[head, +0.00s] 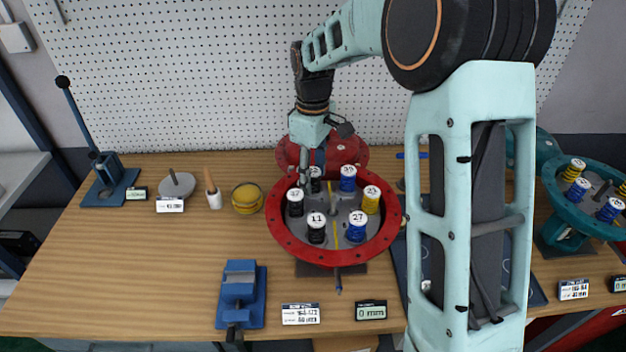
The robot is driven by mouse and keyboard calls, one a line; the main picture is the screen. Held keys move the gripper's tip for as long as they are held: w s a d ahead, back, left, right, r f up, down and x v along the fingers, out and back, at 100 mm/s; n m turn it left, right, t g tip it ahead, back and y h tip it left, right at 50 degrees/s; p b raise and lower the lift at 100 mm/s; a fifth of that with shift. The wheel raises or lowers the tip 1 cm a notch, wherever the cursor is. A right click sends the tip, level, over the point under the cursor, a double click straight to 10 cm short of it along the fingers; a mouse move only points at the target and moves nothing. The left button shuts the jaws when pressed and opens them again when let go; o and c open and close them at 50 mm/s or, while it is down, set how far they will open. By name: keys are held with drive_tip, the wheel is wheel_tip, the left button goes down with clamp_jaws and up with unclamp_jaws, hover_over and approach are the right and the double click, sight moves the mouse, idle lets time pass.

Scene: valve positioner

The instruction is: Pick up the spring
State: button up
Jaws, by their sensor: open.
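Several springs with numbered white tops stand upright in the open red round housing (283,239) at the middle of the bench. I see black springs at the front (316,230), left (295,202) and back (314,180). Blue springs stand at the front right (357,227) and back right (348,178). A yellow spring (371,200) stands at the right. Which one the task means cannot be told. My gripper (308,180) is open, pointing down over the housing's back left, close to the black springs. It partly hides the back one; whether it touches is unclear.
A second teal housing (560,200) with springs stands at the right. A blue vise (240,293), a yellow round part (246,198), a grey disc with a stem (176,185) and a lever press (110,185) stand to the left. My arm hides the bench right of the red housing.

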drive_tip(key=shift+c, duration=0.6)
clamp_jaws()
drive_tip(key=shift+r, duration=0.15)
